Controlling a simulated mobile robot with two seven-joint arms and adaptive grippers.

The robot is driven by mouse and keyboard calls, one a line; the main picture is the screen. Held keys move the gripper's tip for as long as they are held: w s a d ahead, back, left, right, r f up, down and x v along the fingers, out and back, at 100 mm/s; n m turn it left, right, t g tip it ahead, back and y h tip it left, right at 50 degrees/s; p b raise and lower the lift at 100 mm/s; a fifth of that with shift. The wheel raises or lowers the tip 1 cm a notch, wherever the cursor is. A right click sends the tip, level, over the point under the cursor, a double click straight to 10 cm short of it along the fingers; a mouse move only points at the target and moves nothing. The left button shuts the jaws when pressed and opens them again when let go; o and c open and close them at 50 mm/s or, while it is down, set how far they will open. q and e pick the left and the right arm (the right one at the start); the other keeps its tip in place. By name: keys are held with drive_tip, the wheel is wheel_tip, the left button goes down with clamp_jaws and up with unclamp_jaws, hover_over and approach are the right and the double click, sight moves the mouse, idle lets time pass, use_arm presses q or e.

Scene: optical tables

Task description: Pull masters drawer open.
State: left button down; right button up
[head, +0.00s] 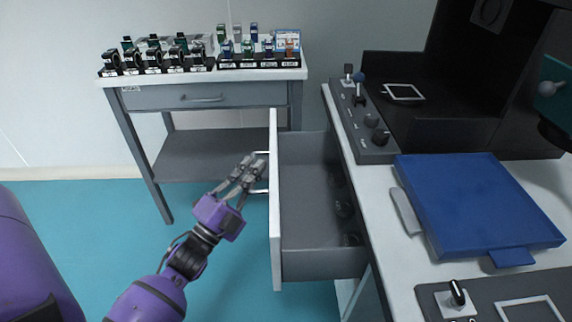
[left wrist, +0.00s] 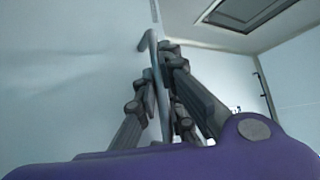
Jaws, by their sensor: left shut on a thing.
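A grey drawer (head: 305,235) with a white front panel (head: 275,230) stands well out from under the right-hand table. It is open, and several dark round pieces (head: 344,209) show inside along its right side. No label on it is readable. Its handle (head: 262,154) is a thin bar on the outer side of the front panel. My left gripper (head: 254,172) is shut on this handle, to the left of the panel. In the left wrist view the handle bar (left wrist: 154,70) runs between the dark fingers. My right gripper is not in view.
The right-hand table (head: 384,250) carries a blue case (head: 480,205) and a dark knob panel (head: 362,125). A side table (head: 130,98) at the back holds several small mounted parts and has a shut drawer (head: 200,96). The teal floor (head: 100,215) left of the open drawer is clear.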

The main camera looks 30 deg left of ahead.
use_arm(q)
drive_tip(key=s+a, duration=0.6)
drive_tip(key=a, duration=0.3)
drive_tip(key=s+a, duration=0.7)
drive_tip(key=a, duration=0.3)
drive_tip(key=shift+f, duration=0.1)
drive_tip(key=c, duration=2.1)
unclamp_jaws()
drive_tip(key=v, duration=1.2)
